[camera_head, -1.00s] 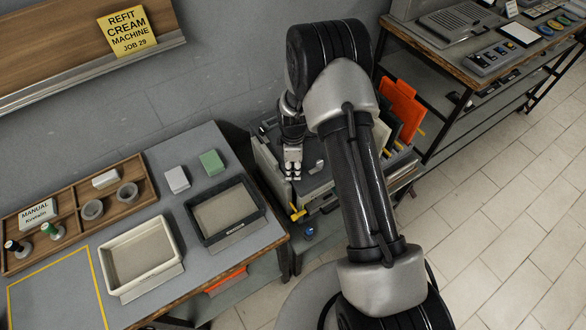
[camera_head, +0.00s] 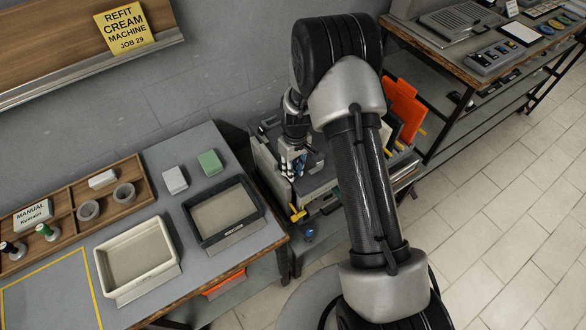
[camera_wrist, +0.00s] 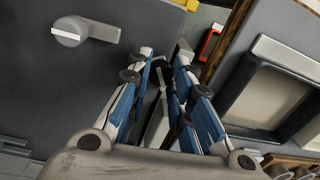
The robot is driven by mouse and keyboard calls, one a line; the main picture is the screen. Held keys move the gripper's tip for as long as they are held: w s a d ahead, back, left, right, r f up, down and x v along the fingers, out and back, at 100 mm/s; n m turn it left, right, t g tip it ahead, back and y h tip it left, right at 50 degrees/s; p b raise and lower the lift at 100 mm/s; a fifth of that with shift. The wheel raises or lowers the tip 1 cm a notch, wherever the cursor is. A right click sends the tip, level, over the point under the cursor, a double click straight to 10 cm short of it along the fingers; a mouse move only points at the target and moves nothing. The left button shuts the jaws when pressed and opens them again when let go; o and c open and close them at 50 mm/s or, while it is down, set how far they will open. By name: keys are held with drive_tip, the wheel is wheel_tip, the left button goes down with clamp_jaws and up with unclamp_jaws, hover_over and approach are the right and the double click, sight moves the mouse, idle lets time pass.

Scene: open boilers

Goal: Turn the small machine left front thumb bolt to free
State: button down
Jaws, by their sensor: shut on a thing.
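The small machine (camera_head: 318,184) is a grey box standing between the workbench and the rack of upright panels. Its grey top fills the left of the wrist view (camera_wrist: 60,100). A round grey knob with a white bar (camera_wrist: 68,36) sits on that top, left of my fingers and apart from them. My gripper (camera_head: 290,172) points down at the machine's left side. In the wrist view its blue-padded fingers (camera_wrist: 164,62) are closed in around a small dark piece, which I take as the left front thumb bolt (camera_wrist: 163,72). The fingers hide most of it.
The workbench on the left carries a black-rimmed tray (camera_head: 262,211), a cream tray (camera_head: 174,262) and a wooden organiser (camera_head: 70,185). A yellow handle (camera_head: 298,213) shows low at the machine's front. An orange panel (camera_head: 405,98) stands behind my arm. Floor on the right is clear.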

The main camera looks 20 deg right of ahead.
drive_tip(key=m, duration=0.6)
drive_tip(key=shift+m, duration=0.3)
idle(0.4)
drive_tip(key=c, duration=1.4)
unclamp_jaws()
drive_tip(key=r, duration=1.2)
drive_tip(key=shift+s+d, duration=0.1)
drive_tip(key=shift+d, duration=0.2)
